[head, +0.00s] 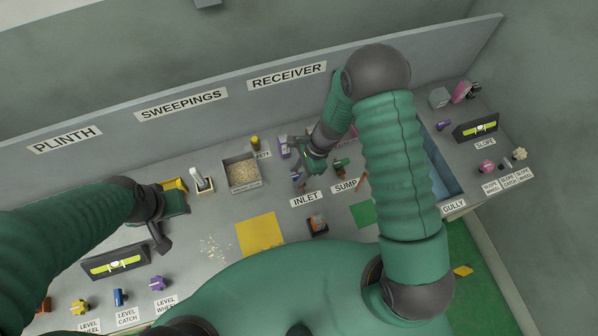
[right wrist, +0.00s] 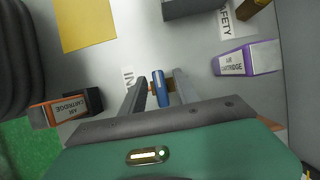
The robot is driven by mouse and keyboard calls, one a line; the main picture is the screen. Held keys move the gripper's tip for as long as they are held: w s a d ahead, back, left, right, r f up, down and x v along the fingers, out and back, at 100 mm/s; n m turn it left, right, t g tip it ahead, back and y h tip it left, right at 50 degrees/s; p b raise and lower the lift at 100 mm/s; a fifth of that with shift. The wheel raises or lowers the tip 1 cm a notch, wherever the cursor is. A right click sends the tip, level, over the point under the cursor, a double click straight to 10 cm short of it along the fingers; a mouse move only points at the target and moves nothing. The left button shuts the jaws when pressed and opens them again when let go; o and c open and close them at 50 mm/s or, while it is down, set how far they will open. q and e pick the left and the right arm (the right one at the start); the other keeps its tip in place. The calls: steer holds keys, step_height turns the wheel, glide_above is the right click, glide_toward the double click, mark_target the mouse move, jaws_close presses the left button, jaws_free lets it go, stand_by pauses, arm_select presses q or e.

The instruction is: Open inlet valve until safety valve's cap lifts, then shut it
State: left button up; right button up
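The inlet valve shows in the right wrist view as a blue handle (right wrist: 160,88) on a brown body, beside a mostly hidden label. In the head view it is largely covered by my right gripper (head: 298,180), above the INLET label (head: 306,199). In the right wrist view my right gripper (right wrist: 160,92) is open, its fingers on either side of the handle with gaps visible. The brass safety valve (head: 255,142) stands by the SAFETY label; its top is cut off in the wrist view (right wrist: 258,8). I cannot tell whether its cap is lifted. My left gripper (head: 162,238) is over the left bench; its opening is unclear.
A purple air cartridge (right wrist: 247,60) and an orange one (right wrist: 65,108) flank the valve. A grey box of grains (head: 242,187) stands left of it. A yellow mat (head: 260,233) and scattered grains (head: 213,247) lie nearer. A wall panel (head: 220,105) runs behind.

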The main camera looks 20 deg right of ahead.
steer(key=shift+a, duration=0.1)
steer(key=shift+c, duration=1.5)
steer(key=shift+d, duration=0.4)
steer(key=c, duration=0.5)
steer(key=shift+d, duration=0.15)
jaws_close()
arm_select(q)
steer(key=shift+d, duration=0.25)
steer(key=shift+a+r, duration=0.1)
steer(key=shift+a, duration=0.05)
arm_select(e)
steer(key=shift+a, duration=0.2)
